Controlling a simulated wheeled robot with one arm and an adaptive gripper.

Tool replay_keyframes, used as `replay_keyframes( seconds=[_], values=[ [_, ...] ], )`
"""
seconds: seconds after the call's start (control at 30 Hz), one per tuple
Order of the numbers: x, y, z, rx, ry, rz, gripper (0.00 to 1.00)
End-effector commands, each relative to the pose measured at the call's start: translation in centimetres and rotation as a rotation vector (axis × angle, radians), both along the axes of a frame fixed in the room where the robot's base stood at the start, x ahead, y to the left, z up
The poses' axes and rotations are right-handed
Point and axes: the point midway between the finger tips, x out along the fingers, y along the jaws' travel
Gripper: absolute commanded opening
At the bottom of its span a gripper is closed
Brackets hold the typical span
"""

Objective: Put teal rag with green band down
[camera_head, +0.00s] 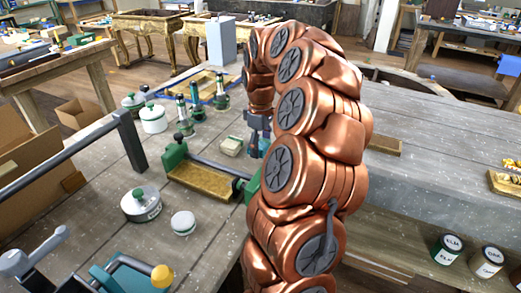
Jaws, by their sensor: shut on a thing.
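My gripper (260,146) points down over the grey wooden bench (95,190), near the picture's middle, at the left side of my copper-coloured arm. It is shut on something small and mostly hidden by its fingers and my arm. I cannot make out a teal cloth or its green band clearly; I take the held thing to be the rag. I cannot tell whether the held thing touches the bench.
A green-ended clamp (174,155) with a tan board (203,182) lies in front of my gripper. White tins with green lids (141,205) and several dark-green bottles stand to the left. A cardboard box (40,165) is at far left.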

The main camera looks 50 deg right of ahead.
Motion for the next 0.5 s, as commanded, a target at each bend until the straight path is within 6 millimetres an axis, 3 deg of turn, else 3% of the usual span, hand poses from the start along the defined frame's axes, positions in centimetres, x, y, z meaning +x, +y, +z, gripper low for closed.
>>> replay_keyframes(
  seconds=[0.2,0.5],
  values=[
    [0.0,0.0,-2.4,0.002,0.001,-0.002,0.37],
    [0.0,0.0,-2.6,0.000,-0.001,-0.002,0.37]
  ],
)
